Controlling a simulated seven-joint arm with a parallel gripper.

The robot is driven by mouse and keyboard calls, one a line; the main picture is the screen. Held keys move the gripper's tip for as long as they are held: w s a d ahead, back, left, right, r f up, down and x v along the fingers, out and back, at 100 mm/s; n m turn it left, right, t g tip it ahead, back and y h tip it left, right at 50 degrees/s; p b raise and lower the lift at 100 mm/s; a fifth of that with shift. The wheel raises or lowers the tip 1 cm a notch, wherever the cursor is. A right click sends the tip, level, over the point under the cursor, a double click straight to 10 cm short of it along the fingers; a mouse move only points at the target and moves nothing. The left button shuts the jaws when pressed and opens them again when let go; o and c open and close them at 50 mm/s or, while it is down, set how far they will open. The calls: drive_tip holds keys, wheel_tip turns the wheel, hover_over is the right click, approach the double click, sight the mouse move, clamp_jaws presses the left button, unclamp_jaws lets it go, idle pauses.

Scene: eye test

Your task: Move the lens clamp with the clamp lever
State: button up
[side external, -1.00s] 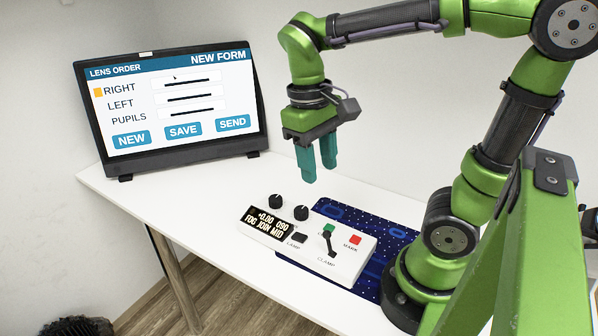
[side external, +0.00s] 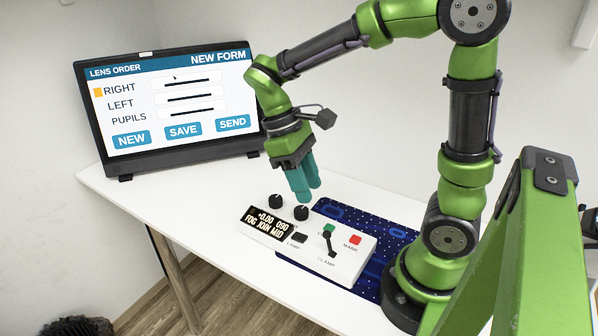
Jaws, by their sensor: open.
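The clamp lever (side external: 329,243) is a black lever with a round knob on the white control box (side external: 346,266), above the printed word CLAMP. It leans up and to the left in the picture. My gripper (side external: 306,196) has teal fingers pointing down, open and empty. Its fingertips are over the right one of two black knobs (side external: 301,212) at the back of the box, up and left of the lever. I cannot tell whether they touch the knob. The lens clamp itself is not something I can make out.
The box has a small display (side external: 267,222), a black LAMP button (side external: 299,237), a green button (side external: 328,229) partly behind the lever, and a red MARK button (side external: 355,240). A blue mat (side external: 385,236) lies under it. A monitor (side external: 170,100) stands at the back left. The white table (side external: 170,190) is clear at left.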

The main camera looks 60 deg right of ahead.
sight(325, 232)
drive_tip(key=x, duration=1.3)
drive_tip(key=shift+f, duration=0.3)
drive_tip(key=shift+c, duration=0.2)
clamp_jaws()
